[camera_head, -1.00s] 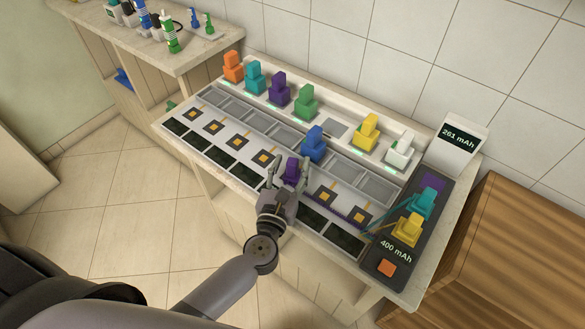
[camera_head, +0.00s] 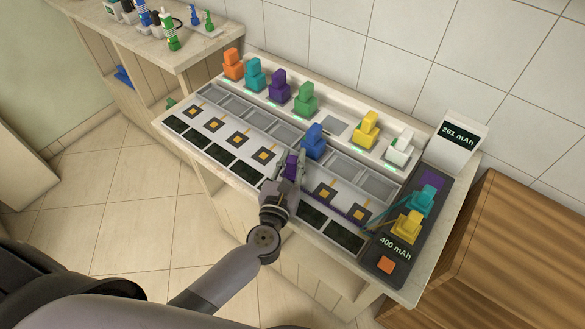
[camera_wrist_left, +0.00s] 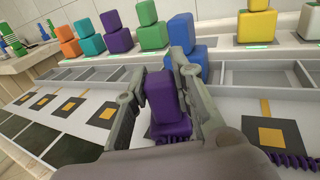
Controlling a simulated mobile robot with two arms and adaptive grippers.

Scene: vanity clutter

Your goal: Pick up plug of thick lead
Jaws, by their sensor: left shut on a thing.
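A purple plug (camera_head: 291,167) sits at the front row of the board, and my left gripper (camera_head: 289,168) is around it. In the left wrist view the purple plug (camera_wrist_left: 165,104) stands between the two fingers of my left gripper (camera_wrist_left: 156,90), which is shut on it. A thick coiled purple lead (camera_wrist_left: 292,160) shows at the right of the plug. In the head view the lead (camera_head: 352,216) runs right along the front row toward the dark panel. The plug's base is partly hidden by my gripper. My right gripper is not in view.
A blue plug (camera_head: 314,142) stands just behind the held plug. Orange (camera_head: 233,64), teal, purple, green, yellow (camera_head: 366,131) and white plugs stand along the back row. A dark panel (camera_head: 384,254) at the right holds teal and yellow plugs. A display (camera_head: 459,139) reads 261 mAh.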

